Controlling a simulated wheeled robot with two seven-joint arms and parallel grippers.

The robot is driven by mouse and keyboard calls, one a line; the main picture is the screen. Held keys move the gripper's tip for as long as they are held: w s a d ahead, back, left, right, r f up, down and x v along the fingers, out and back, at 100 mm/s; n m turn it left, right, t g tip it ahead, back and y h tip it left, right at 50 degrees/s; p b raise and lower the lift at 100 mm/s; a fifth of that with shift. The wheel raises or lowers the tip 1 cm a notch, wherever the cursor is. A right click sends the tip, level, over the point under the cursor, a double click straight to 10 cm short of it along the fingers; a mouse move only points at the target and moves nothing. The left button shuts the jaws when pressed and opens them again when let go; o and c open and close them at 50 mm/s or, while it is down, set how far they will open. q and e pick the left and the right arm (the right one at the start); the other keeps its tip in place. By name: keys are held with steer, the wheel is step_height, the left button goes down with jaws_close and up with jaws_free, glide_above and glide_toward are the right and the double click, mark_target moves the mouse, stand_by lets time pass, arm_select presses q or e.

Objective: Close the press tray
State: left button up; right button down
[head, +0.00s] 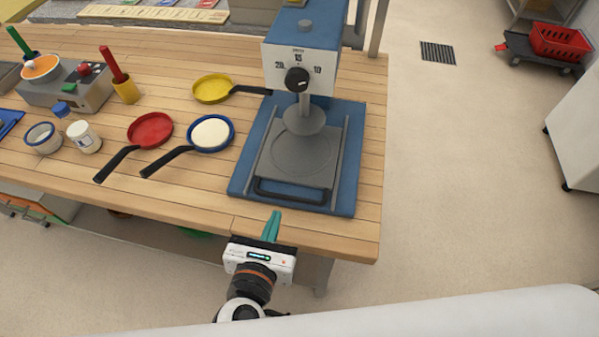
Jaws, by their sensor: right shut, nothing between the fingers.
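The press (301,50) stands at the right end of the wooden table, a blue and white machine with a dial and a round plunger (304,118). Its grey press tray (292,158) lies on the blue base (345,160) between two rails, with a dark bar handle (290,193) at its front edge. The plunger hangs over the rear part of the tray. My right gripper (272,222) is shut and empty, its teal fingers at the table's front edge, just in front of the handle and apart from it. My left gripper is not in view.
Left of the press lie a yellow pan (212,89), a red pan (150,130) and a blue-rimmed pan (211,133). Jars (83,137) and a grey device (66,88) stand further left. The floor right of the table (366,218) is clear near it.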

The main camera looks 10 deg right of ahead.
mark_target(294, 160)
steer(key=shift+w, duration=0.1)
steer(key=x, duration=0.3)
steer(key=shift+w+r, duration=0.1)
steer(key=shift+w, duration=0.15)
steer(key=p+x, duration=0.1)
steer(key=x, duration=0.3)
steer(key=shift+w+d, duration=0.1)
steer(key=shift+w, duration=0.05)
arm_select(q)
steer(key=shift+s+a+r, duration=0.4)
arm_select(e)
steer(key=shift+w+d+f, duration=0.15)
steer(key=shift+w+f, duration=0.2)
steer(key=shift+w, duration=0.25)
steer(key=shift+w+d+r, duration=0.1)
steer(key=shift+w, duration=0.15)
steer(key=w+p, duration=0.1)
steer(key=w+d+p, duration=0.1)
steer(key=w, duration=0.1)
steer(key=shift+w+d, duration=0.15)
steer(key=shift+w, duration=0.2)
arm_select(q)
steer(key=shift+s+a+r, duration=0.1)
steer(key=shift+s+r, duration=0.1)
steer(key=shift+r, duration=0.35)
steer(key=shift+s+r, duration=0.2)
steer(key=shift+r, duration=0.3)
